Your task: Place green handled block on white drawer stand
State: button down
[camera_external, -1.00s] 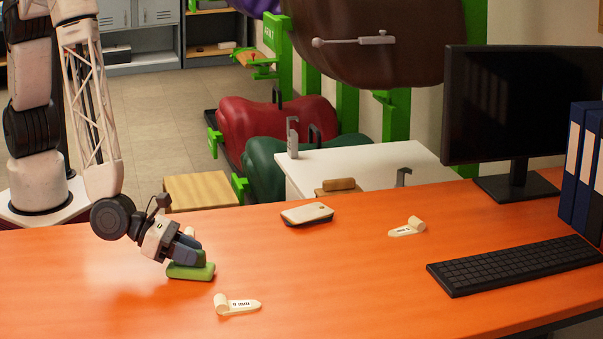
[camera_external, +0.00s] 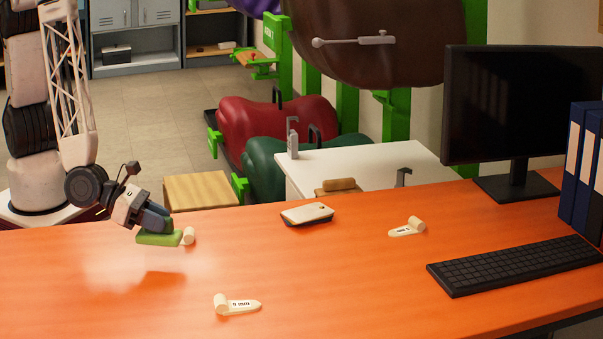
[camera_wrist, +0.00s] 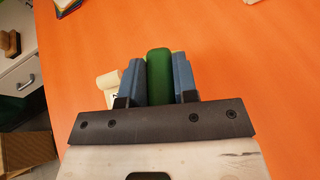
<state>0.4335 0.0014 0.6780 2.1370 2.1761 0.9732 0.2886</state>
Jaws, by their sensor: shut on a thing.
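The green handled block (camera_external: 158,239) is in my gripper (camera_external: 157,222), held in the air above the left part of the orange desk. In the wrist view my gripper (camera_wrist: 159,82) has its two blue-grey fingers on either side of the block's dark green handle (camera_wrist: 159,72). Most of the block's base is hidden there. The white drawer stand (camera_external: 375,165) stands behind the desk, to the right of my gripper and apart from it. In the wrist view a white cabinet with a drawer handle (camera_wrist: 20,65) shows at the left edge.
A cream tag (camera_external: 188,236) is right beside the block; others lie at the front (camera_external: 238,304) and right (camera_external: 407,227). A pale flat device (camera_external: 307,213) lies near the far edge. A keyboard (camera_external: 515,262), monitor (camera_external: 515,105) and binders (camera_external: 585,170) fill the right. A wooden box (camera_external: 201,190) stands behind.

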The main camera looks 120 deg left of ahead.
jog(key=shift+s+a+r, duration=0.1)
jog(key=shift+s+a, duration=0.1)
jog(key=shift+s, duration=0.75)
jog(key=shift+s+a+r, duration=0.1)
jog(key=shift+s+a, duration=0.15)
jog(key=shift+s, duration=0.7)
jog(key=shift+s+a+r, duration=0.1)
jog(key=shift+s+a, duration=0.1)
jog(key=shift+s, duration=0.75)
jog(key=shift+h, duration=0.5)
jog(key=w+a, duration=0.1)
jog(key=w, duration=0.5)
jog(key=w+a, duration=0.1)
jog(key=w, duration=0.4)
jog(key=w+a, duration=0.1)
jog(key=w, duration=0.5)
jog(key=shift+w+f, duration=0.35)
jog(key=shift+m, duration=0.5)
jog(key=w+a, duration=0.3)
jog(key=w, duration=0.2)
jog(key=w+a, duration=0.3)
jog(key=w, duration=0.2)
jog(key=w+a, duration=0.3)
jog(key=w, duration=0.3)
jog(key=shift+a+f, duration=0.2)
jog(key=shift+f, duration=0.1)
jog(key=shift+w+a, duration=0.45)
jog(key=shift+w, duration=0.15)
